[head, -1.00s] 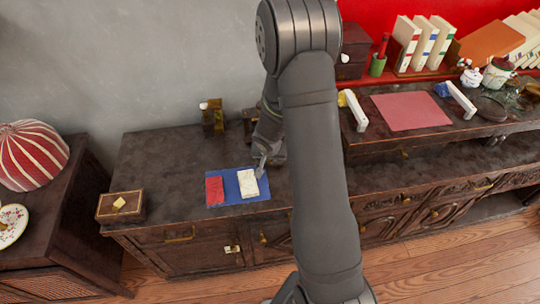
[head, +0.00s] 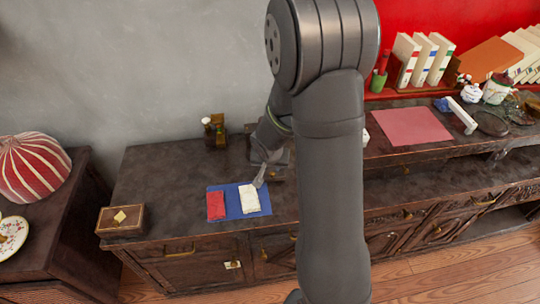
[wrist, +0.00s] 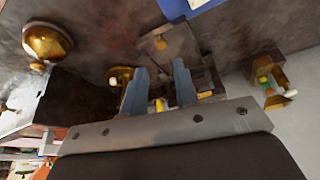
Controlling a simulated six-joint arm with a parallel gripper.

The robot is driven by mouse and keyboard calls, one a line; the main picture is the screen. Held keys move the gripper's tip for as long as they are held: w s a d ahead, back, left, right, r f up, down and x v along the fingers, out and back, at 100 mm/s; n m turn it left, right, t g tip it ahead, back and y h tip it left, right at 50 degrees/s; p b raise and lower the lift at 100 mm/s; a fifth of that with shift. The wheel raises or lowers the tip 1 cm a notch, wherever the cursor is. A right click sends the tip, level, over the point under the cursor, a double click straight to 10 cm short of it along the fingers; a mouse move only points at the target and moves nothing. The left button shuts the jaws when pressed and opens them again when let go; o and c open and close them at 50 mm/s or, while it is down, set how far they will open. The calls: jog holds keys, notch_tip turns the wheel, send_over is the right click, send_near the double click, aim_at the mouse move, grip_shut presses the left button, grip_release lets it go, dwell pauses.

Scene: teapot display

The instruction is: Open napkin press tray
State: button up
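What looks like the napkin press, a dark wooden box, stands on the cabinet top behind my gripper (head: 260,180) in the head view and is largely hidden by my arm. In the wrist view a brown wooden panel (wrist: 182,45) with a small brass knob (wrist: 160,42) lies just beyond the fingertips. My gripper (wrist: 159,78) shows two blue-grey fingers spread apart, with a clear gap and nothing clearly held. I cannot tell whether a finger touches the wood. A white folded napkin (head: 249,198) and a red one (head: 216,205) lie on a blue mat (head: 233,212) in front of the gripper.
A brass holder (head: 214,132) stands near the wall, also in the wrist view (wrist: 275,85). A small wooden box (head: 121,220) sits at the cabinet's left end. The raised shelf at right carries a red mat (head: 410,127).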

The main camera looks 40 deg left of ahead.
aim_at(272, 174)
jog(key=v, duration=0.9)
jog(key=shift+s+r, duration=0.2)
jog(key=shift+r, duration=0.05)
jog(key=shift+d, duration=0.1)
jog(key=x, duration=1.7)
jog(key=shift+w, duration=0.1)
jog(key=shift+r, duration=0.1)
